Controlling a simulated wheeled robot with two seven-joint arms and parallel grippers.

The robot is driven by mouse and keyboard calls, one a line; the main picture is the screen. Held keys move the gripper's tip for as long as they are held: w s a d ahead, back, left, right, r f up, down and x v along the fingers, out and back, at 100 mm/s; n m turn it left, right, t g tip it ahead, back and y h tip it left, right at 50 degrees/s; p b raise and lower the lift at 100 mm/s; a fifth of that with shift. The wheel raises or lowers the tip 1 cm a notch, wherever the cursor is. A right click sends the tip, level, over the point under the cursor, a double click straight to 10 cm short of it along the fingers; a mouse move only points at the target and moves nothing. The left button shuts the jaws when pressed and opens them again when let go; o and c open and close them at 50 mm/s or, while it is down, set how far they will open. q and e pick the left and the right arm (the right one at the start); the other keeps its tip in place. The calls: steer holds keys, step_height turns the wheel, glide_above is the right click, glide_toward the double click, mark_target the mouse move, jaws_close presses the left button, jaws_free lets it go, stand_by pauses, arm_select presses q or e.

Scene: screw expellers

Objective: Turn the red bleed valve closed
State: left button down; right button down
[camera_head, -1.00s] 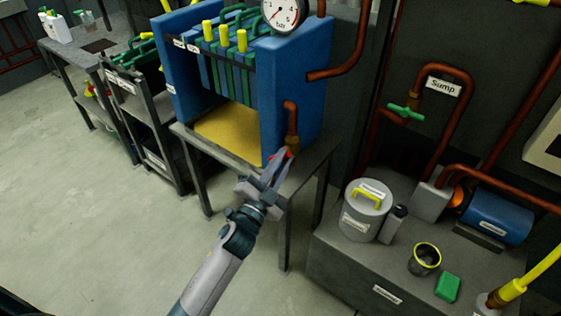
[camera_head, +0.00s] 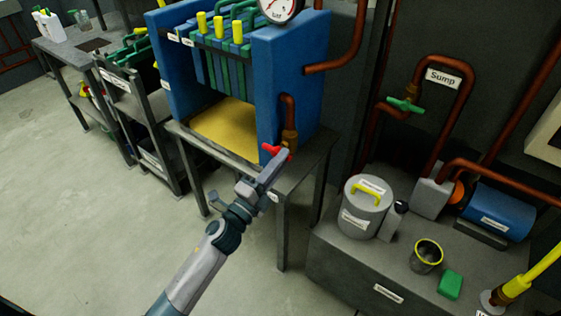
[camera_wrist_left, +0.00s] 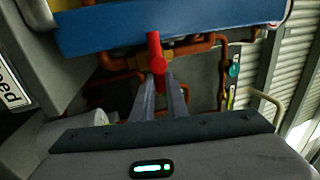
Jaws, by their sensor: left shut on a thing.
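The red bleed valve handle (camera_head: 275,151) sits below the copper pipe at the front right corner of the blue press. It also shows in the left wrist view (camera_wrist_left: 155,52), where its bar points up in the picture, away from my fingers. My left gripper (camera_head: 272,166) is at the handle. In the left wrist view its two fingers (camera_wrist_left: 160,84) are shut on the lower part of the red handle. The brass valve body (camera_head: 289,138) shows behind the handle. My right gripper is in neither view.
The blue press (camera_head: 292,80) stands on a grey table (camera_head: 312,158) and carries a pressure gauge (camera_head: 281,8). At right, a grey cabinet (camera_head: 340,262) bears a lidded can (camera_head: 357,218), a dark cup (camera_head: 426,257) and a green block (camera_head: 450,285). Floor at left is open.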

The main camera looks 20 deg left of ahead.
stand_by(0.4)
arm_select(q)
steer(key=c, duration=1.7)
jaws_free()
steer(key=shift+c, duration=0.2)
steer(key=shift+f, duration=0.1)
